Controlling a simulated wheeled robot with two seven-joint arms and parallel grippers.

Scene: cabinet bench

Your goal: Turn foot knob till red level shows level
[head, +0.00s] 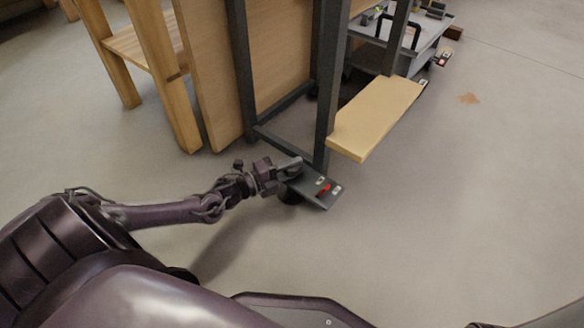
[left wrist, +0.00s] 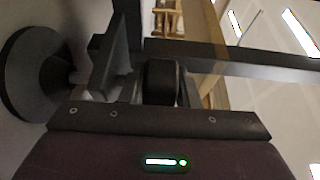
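The bench's dark metal leg (head: 325,110) comes down to a dark plate (head: 306,186). On that plate sits a small red level (head: 325,190) between two pale labels; its bubble is too small to read. A dark round foot (head: 289,196) shows under the plate; it also shows as a wide disc in the left wrist view (left wrist: 36,75). My left gripper (head: 287,168) is at the plate's left end. In the left wrist view a rounded black knob-like part (left wrist: 160,82) lies in front of the gripper. Whether the fingers touch it is unclear. My right gripper is out of view.
A light wooden board (head: 378,115) juts out just beyond the leg. A wooden stand (head: 140,50) is at the upper left. A grey cart (head: 425,45) stands at the back right. The floor to the right is mostly open.

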